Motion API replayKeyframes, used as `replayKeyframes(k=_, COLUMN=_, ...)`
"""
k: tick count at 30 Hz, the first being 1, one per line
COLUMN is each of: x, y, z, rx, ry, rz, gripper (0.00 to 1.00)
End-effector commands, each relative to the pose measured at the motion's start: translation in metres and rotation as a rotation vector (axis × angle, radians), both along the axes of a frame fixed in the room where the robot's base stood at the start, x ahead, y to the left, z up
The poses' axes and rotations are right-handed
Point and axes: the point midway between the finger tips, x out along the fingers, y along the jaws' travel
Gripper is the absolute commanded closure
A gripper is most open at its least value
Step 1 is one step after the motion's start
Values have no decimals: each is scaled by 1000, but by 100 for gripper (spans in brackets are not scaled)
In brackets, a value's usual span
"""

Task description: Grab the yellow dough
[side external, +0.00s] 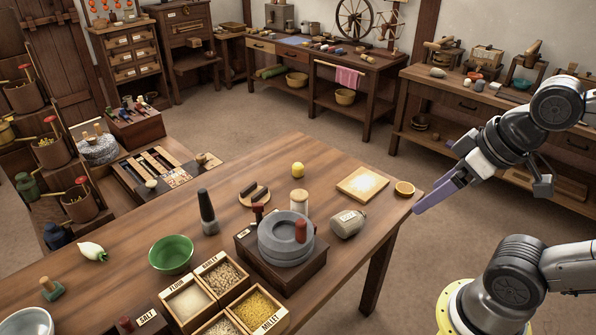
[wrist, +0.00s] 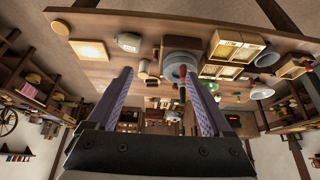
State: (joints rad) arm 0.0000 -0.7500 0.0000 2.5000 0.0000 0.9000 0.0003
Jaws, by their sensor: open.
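The yellow dough (side external: 298,169) is a small round lump on the wooden table (side external: 330,155), near its far edge. It stands behind a pale lidded jar (side external: 299,201) and left of a square floured board (side external: 362,184). My gripper (side external: 433,178) is open and empty, off the table's right end, to the right of the dough and well apart from it. In the wrist view both purple fingers (wrist: 157,76) are spread with nothing held between them. I cannot clearly make out the dough in that view.
The stone quern (side external: 286,238) with a red handle stands mid-table, with a tipped grey-white jar (side external: 348,223) beside it. A green bowl (side external: 171,254) and grain boxes (side external: 222,274) are further left. Bare tabletop lies left of the dough.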

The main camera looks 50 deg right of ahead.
Motion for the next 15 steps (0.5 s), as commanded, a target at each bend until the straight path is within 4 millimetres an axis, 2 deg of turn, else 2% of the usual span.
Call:
replayKeyframes(k=2, x=2, y=0, z=2, rx=5, ry=-12, rz=-9, gripper=16)
replayKeyframes(k=7, x=32, y=-1, z=43, rx=9, ry=-127, rz=-26, gripper=16)
replayKeyframes(k=12, x=92, y=-7, z=89, rx=13, ry=-195, rz=-60, gripper=16)
replayKeyframes(k=15, x=132, y=-13, z=107, rx=13, ry=-215, rz=-85, gripper=16)
